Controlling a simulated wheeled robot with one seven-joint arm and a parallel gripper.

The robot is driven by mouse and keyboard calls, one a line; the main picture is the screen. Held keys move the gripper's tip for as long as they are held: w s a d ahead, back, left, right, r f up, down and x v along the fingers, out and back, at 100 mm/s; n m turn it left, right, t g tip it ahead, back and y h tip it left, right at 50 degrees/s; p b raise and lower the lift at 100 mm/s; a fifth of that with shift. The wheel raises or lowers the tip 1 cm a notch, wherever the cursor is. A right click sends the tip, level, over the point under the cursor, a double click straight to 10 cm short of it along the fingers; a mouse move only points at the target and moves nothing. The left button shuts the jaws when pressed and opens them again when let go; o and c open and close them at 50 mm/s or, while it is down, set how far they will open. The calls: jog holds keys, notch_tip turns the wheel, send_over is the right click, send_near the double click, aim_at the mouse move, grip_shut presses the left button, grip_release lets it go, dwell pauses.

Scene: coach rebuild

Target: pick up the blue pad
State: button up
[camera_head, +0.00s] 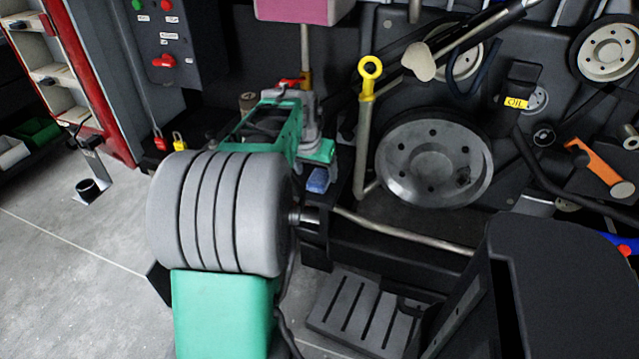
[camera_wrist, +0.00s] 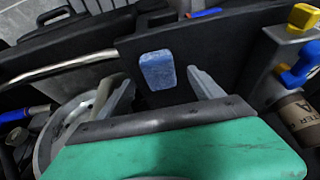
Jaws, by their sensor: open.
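The blue pad (camera_head: 318,180) is a small rounded block. In the head view it lies low beside a dark upright panel, just under green and grey parts. In the wrist view the blue pad (camera_wrist: 157,70) shows whole against a dark surface, between the two grey fingers of my gripper (camera_wrist: 160,79). My gripper is open, its green palm along the bottom of that view. The fingers stand to the left and right of the pad with gaps. I cannot tell how far beyond the fingertips the pad lies.
A large grey wheel (camera_head: 434,158) and a yellow-topped lever (camera_head: 369,80) stand right of the pad. A pale rod (camera_head: 405,235) runs below it. In the wrist view a brown can (camera_wrist: 298,118) and a yellow-and-blue fitting (camera_wrist: 303,18) are at the right. Open floor (camera_head: 75,250) lies left.

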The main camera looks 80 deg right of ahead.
aim_at(318, 178)
jog(key=x, duration=0.3)
jog(key=shift+s+d+f, duration=0.1)
jog(key=shift+f, duration=0.2)
jog(key=shift+r, duration=0.1)
jog(key=c, duration=1.4)
jog(key=shift+r, duration=0.6)
jog(key=s+a+r, duration=0.3)
jog(key=r, duration=0.1)
jog(key=s+a+r+p, duration=0.1)
jog(key=s+a+r, duration=0.5)
jog(key=a+r, duration=0.1)
jog(key=shift+s+a+r, duration=0.1)
jog(key=shift+s+r, duration=0.25)
jog(key=shift+r, duration=0.05)
